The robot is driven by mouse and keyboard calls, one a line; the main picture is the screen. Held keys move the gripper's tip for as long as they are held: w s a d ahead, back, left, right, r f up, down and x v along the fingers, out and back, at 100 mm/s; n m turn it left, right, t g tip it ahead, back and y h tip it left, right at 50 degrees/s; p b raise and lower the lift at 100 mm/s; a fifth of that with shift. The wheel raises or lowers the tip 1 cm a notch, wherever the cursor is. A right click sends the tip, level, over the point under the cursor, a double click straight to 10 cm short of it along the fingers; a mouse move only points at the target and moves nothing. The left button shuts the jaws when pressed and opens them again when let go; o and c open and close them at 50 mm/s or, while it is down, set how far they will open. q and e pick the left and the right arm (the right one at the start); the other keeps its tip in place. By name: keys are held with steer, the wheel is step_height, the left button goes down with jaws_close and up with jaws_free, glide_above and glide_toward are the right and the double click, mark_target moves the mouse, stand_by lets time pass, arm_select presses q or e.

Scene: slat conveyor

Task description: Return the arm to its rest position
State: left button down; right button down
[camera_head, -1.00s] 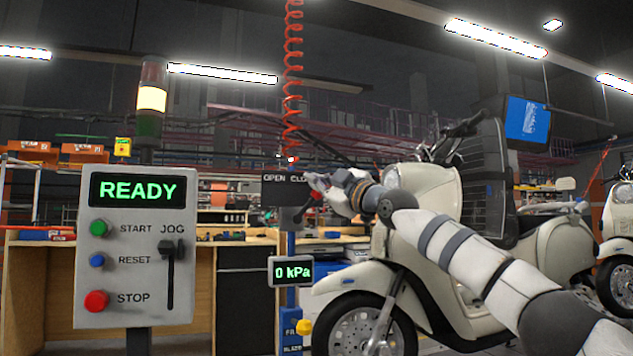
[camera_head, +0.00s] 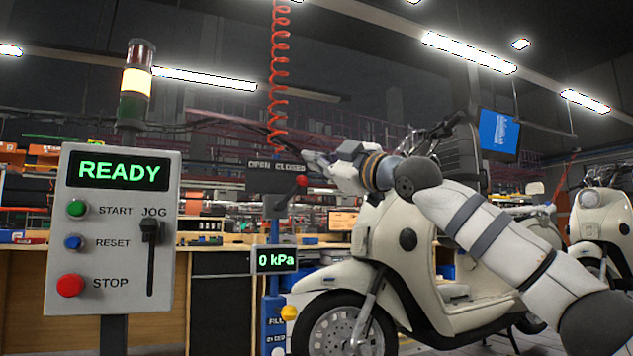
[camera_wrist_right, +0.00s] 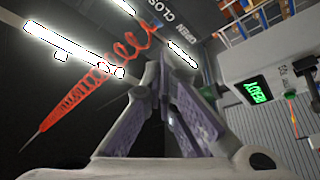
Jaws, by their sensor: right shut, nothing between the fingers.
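My right arm comes in from the lower right in the head view. Its gripper (camera_head: 312,160) is up beside the red coiled hose, above and apart from the red-knobbed lever (camera_head: 300,182). In the right wrist view the gripper's fingers (camera_wrist_right: 160,72) are together with nothing between them. The lever leans to the right under the OPEN and CLOSED labels. My left gripper is in neither view.
A control panel (camera_head: 166,200) reading READY stands at left, with a lit signal tower (camera_head: 136,82) behind it. A gauge (camera_head: 277,259) reads 0 kPa. The red coiled hose (camera_head: 279,75) hangs above the lever. A cream scooter (camera_head: 395,240) stands behind my arm.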

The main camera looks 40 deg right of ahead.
steer(key=shift+s+f, duration=0.1)
steer(key=shift+s, duration=0.55)
